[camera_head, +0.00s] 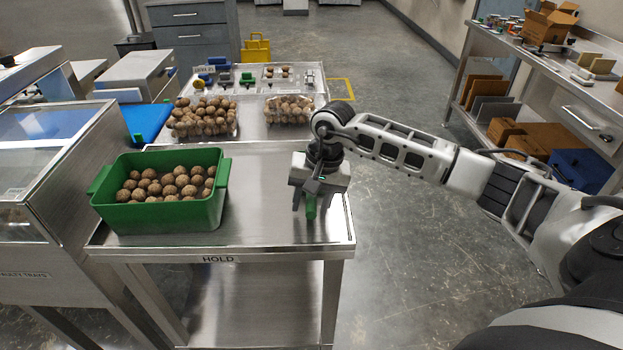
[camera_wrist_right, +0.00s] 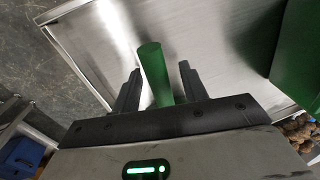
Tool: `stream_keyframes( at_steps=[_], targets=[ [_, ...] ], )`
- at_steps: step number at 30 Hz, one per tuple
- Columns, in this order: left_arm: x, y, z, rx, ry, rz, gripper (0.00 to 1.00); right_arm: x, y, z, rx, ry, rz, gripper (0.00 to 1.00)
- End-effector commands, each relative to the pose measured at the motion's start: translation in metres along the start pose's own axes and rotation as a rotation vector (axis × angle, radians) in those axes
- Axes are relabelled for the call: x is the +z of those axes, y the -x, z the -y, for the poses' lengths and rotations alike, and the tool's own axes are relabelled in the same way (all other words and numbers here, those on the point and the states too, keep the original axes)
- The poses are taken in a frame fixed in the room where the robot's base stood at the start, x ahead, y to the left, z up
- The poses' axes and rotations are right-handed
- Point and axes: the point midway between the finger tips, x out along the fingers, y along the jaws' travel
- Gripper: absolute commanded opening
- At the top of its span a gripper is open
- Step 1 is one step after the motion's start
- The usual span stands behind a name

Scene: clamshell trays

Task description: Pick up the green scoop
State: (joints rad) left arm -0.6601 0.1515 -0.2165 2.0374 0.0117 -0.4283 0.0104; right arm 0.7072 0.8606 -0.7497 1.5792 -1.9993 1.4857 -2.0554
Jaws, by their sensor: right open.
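The green scoop (camera_head: 311,207) is mostly hidden by my right gripper (camera_head: 308,200) in the head view. In the right wrist view the green scoop's handle (camera_wrist_right: 154,72) lies between the two dark fingers of my right gripper (camera_wrist_right: 157,85). The fingers are open, with a gap showing on each side of the handle. The scoop's head is not seen. My left gripper is in neither view.
A green bin (camera_head: 150,217) of brown round items stands left on the steel table (camera_head: 270,225) marked HOLD. Clear clamshell trays (camera_head: 290,110) with similar items sit behind. The table between bin and gripper is bare. A shelf unit (camera_head: 560,80) stands at far right.

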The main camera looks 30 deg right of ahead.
Motion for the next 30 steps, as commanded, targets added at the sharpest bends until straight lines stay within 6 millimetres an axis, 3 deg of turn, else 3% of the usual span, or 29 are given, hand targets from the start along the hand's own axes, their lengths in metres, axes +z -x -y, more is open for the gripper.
stream_keyframes(
  at_steps=[5, 10, 23, 28, 30],
  targets=[
    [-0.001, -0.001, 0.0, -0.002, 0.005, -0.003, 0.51, 0.0, 0.0, 0.0, 0.0, 0.0, -0.001, 0.43],
    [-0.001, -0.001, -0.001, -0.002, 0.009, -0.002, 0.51, 0.0, 0.0, 0.0, 0.0, 0.0, -0.001, 0.0],
    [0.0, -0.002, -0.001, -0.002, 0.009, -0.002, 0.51, -0.001, 0.006, 0.002, -0.003, 0.001, -0.004, 0.0],
    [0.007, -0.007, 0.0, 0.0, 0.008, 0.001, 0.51, -0.002, 0.028, 0.006, -0.005, 0.002, -0.009, 0.0],
    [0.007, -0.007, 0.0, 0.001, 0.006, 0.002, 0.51, 0.009, 0.042, 0.012, -0.005, 0.007, -0.007, 0.0]
  ],
)
